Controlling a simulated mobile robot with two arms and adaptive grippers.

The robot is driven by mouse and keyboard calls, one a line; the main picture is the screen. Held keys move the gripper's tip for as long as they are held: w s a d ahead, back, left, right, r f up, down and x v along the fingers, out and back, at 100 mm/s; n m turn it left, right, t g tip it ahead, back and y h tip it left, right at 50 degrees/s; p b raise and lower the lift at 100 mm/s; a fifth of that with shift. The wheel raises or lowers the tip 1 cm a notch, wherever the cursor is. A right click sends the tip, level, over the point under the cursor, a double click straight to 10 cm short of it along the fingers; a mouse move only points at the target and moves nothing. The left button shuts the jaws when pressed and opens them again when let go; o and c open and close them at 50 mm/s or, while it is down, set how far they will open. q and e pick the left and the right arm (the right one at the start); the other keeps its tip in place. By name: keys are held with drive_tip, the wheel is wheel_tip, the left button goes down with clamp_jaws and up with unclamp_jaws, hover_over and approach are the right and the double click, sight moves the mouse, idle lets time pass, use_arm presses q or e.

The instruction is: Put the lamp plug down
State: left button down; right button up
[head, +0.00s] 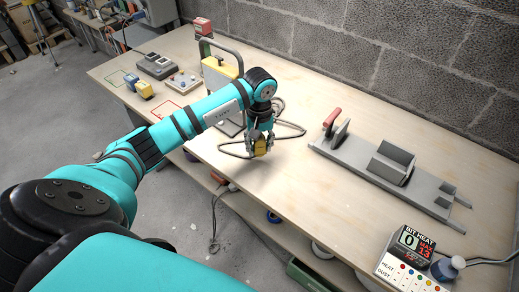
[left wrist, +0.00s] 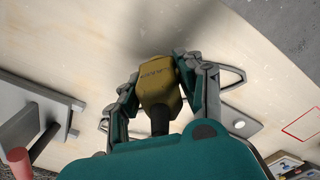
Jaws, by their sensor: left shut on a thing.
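The lamp plug, a yellow block (head: 260,147), is in my left gripper (head: 261,140), over the middle of the wooden bench (head: 300,185). The left wrist view shows the plug (left wrist: 160,88) between both fingers of the gripper (left wrist: 160,80), with a dark neck toward the wrist. The gripper is shut on it. A shadow lies on the bench near it; I cannot tell whether the plug touches the wood. A grey cord (head: 292,127) lies looped on the bench behind the gripper. My right gripper is out of view.
A grey fixture with a red handle (head: 332,117) stands to the right. Small blue and yellow blocks (head: 144,88) and control boxes (head: 155,65) stand left. Bare wood surrounds the gripper's front.

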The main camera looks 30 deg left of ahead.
sight(260, 154)
use_arm(q)
wheel_tip(260, 154, down, 3)
drive_tip(key=shift+f+p, duration=0.2)
drive_tip(key=shift+p, duration=0.45)
drive_tip(key=shift+f, duration=0.1)
drive_tip(key=shift+f+b, duration=0.5)
drive_tip(key=shift+b, duration=0.15)
drive_tip(key=c, duration=0.8)
unclamp_jaws()
drive_tip(key=shift+c, duration=0.2)
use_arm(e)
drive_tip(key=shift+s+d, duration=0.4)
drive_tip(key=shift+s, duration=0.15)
